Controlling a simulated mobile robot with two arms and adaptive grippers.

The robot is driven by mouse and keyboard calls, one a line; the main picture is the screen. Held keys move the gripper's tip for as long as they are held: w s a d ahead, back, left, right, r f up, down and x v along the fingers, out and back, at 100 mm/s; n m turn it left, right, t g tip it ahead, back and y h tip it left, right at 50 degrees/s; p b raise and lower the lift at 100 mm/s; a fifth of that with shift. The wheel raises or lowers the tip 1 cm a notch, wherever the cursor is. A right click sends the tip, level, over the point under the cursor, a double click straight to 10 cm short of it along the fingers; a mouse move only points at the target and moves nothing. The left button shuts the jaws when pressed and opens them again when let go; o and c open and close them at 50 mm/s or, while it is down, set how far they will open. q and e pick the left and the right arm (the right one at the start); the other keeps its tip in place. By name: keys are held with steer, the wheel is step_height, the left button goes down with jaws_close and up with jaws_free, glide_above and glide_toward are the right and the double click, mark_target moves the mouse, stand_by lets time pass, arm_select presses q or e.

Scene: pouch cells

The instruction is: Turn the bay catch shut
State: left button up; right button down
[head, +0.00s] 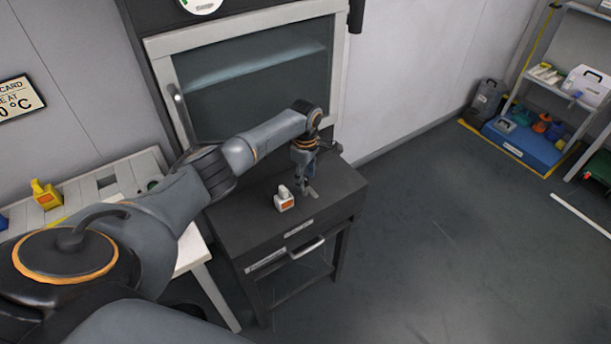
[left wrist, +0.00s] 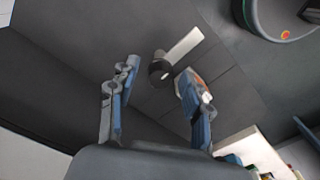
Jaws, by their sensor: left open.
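The bay catch (left wrist: 183,48) is a light grey lever on a dark round hub, on the dark top of the bench. In the head view the catch (head: 310,192) shows as a small grey piece just below my left gripper (head: 305,176). My left gripper is open and points down over the catch. In the left wrist view its fingers (left wrist: 158,75) stand apart on either side of the hub, with the lever reaching beyond them to the upper right. I cannot tell whether either finger touches the catch. My right gripper is not in view.
A small white and orange object (head: 284,202) stands on the dark bench (head: 255,222) close to the gripper. Behind is a glass-fronted cabinet (head: 265,75). A white table (head: 190,250) with a yellow item (head: 46,196) is at left. A shelf stands far right; floor between is clear.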

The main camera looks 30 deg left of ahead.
arm_select(q)
jaws_close()
steer(key=shift+m, duration=0.3)
steer(key=m+p, duration=0.1)
steer(key=m, duration=0.1)
steer(key=shift+d+m+p, duration=0.1)
steer(key=shift+m+p, duration=0.2)
steer(key=shift+m, duration=0.1)
steer(key=m+p, duration=0.1)
steer(key=m, duration=0.3)
steer(key=shift+s, duration=0.1)
steer(key=m, duration=0.6)
steer(key=shift+m+p, duration=0.3)
steer(key=shift+m, duration=1.9)
